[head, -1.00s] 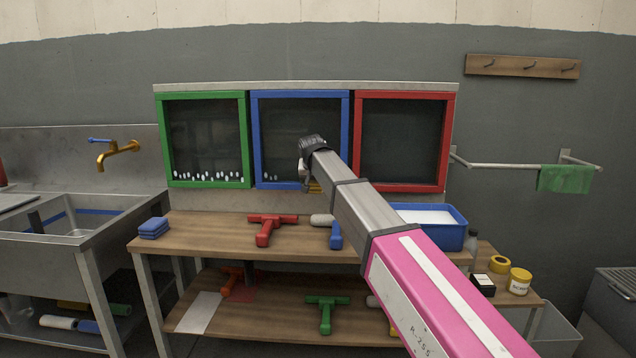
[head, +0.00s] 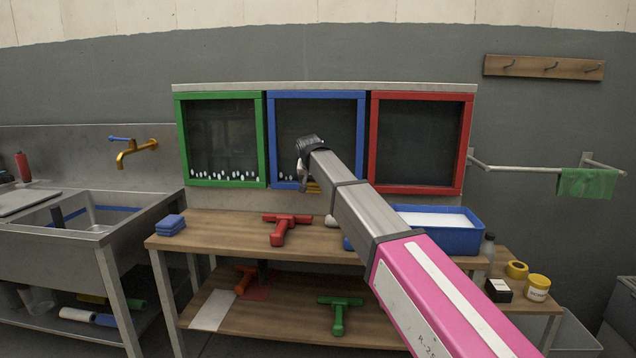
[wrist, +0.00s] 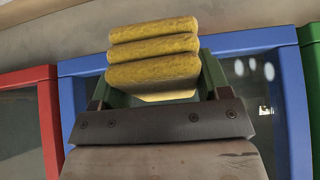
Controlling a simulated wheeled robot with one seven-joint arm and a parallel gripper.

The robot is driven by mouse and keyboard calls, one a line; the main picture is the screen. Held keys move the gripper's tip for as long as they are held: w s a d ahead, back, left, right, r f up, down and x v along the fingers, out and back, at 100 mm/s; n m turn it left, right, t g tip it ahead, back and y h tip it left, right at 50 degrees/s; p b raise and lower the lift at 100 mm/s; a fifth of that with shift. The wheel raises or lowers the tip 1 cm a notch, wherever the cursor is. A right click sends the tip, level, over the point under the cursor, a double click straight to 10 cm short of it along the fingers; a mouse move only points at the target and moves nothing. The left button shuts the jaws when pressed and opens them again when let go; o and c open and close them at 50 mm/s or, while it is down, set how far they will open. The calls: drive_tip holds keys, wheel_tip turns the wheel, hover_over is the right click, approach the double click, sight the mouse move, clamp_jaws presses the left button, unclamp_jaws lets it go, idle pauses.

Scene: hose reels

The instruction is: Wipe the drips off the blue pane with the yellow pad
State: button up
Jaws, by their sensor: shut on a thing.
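The blue pane (head: 335,125) is a dark panel in a blue frame, between the green and red ones. A few white drips (head: 284,177) show at its lower left; in the wrist view, which appears upside down, white drips (wrist: 268,70) are at upper right. My gripper (wrist: 155,80) is shut on the yellow pad (wrist: 153,50), a ribbed sponge-like block. In the head view the pad (head: 313,187) is mostly hidden by my arm, low in front of the blue pane, just right of the drips. I cannot tell whether it touches the pane.
The green-framed pane (head: 222,135) has a row of white drips along its bottom; the red-framed pane (head: 418,140) looks clean. Below, the bench (head: 220,228) holds blue pads (head: 171,225), a red squeegee (head: 284,228) and a blue tub (head: 458,240). A sink stands left.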

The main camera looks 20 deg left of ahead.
drive_tip(key=s+a, duration=0.1)
drive_tip(key=a, duration=0.3)
drive_tip(key=s+a, duration=0.1)
drive_tip(key=a, duration=0.4)
drive_tip(key=s+a, duration=0.1)
drive_tip(key=a, duration=0.3)
drive_tip(key=shift+s+a, duration=0.2)
idle(1.1)
drive_tip(key=shift+s, duration=0.1)
drive_tip(key=s+d, duration=0.1)
drive_tip(key=s, duration=0.5)
drive_tip(key=shift+s+d, duration=0.3)
drive_tip(key=shift+d, duration=0.05)
idle(0.6)
